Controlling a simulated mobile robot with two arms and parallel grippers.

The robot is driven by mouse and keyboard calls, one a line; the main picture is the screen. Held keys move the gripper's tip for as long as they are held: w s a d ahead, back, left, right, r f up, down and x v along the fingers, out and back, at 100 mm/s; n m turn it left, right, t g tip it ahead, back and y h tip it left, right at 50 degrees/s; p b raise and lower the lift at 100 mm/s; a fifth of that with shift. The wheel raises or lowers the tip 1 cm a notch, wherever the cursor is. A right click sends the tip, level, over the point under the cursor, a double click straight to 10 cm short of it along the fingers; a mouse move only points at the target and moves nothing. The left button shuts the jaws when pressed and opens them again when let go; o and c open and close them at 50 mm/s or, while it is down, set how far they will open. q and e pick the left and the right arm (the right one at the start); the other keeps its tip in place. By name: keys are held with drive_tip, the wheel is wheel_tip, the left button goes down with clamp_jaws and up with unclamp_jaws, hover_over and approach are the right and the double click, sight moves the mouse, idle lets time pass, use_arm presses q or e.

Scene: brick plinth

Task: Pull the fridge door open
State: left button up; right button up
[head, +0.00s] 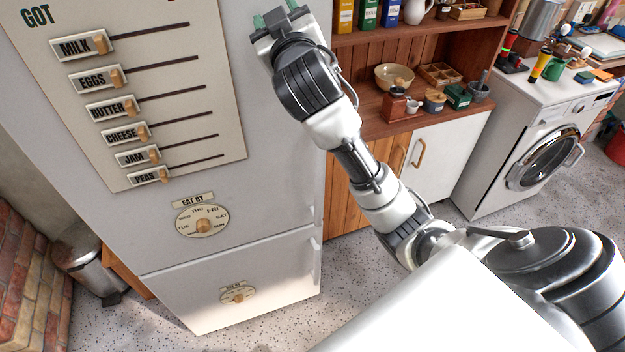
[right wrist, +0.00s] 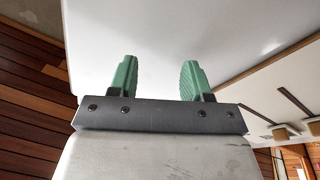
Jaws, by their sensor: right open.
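The white fridge stands at the left in the head view, with its upper door (head: 270,150) shut above a lower door (head: 270,270). My right gripper (head: 276,12) is at the top edge of the head view, in front of the upper door near its right side. In the right wrist view, the right gripper (right wrist: 158,66) has its two green fingers apart with nothing between them. A white panel of the fridge (right wrist: 160,35) fills the view beyond the fingers. No upper door handle can be made out. My left gripper is not in view.
A list board (head: 165,85) with sliders and a dial (head: 203,221) are on the upper door. A wooden shelf unit (head: 440,115) with crockery stands right of the fridge, then a washing machine (head: 525,135). A bin (head: 88,262) stands left. Speckled floor shows in front.

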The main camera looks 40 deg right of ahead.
wheel_tip(320, 180, down, 13)
drive_tip(key=s+g+y+b, duration=0.1)
drive_tip(key=g+y+b, duration=0.1)
drive_tip(key=m+y+b, duration=0.2)
drive_tip(key=y+b, duration=0.1)
drive_tip(key=b, duration=0.7)
approach(321, 185)
drive_tip(key=w, duration=0.3)
drive_tip(key=shift+t, duration=0.3)
drive_tip(key=w, duration=1)
drive_tip(key=shift+d+f, duration=0.3)
drive_tip(key=shift+d, duration=0.05)
clamp_jaws()
